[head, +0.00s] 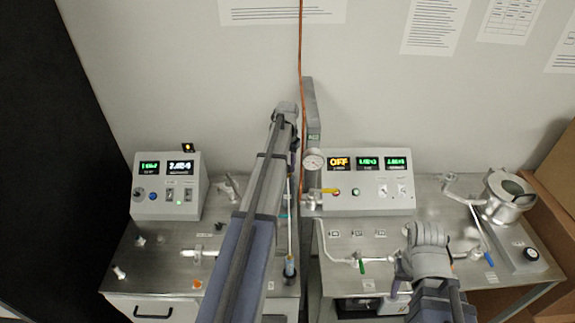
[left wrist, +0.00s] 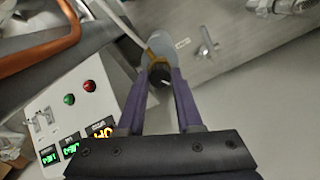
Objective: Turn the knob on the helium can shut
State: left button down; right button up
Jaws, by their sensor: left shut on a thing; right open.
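In the left wrist view my left gripper (left wrist: 160,80) is shut on a dark knob (left wrist: 160,74). The knob sits against a yellow collar on a pale grey rounded body (left wrist: 168,50), which seems to be the helium can; most of it is hidden by the fingers. How far the knob is turned cannot be told. In the head view my left arm hides that gripper and the can. My right gripper (head: 427,236) is open and empty above the right bench, left of a silver vessel (head: 510,198).
A control box (head: 368,198) with an OFF display stands on the right bench, also seen in the wrist view (left wrist: 78,103). A second box (head: 168,187) stands on the left bench. An orange tube (left wrist: 40,60) runs close by.

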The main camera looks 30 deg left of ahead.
pick_arm(q)
jog(key=shift+n, duration=1.5)
jog(key=c, duration=0.6)
grip_release()
jog(key=shift+r, duration=0.1)
notch_tip(320, 180, up, 8)
jog(key=p, duration=0.8)
jog(key=shift+f, duration=0.2)
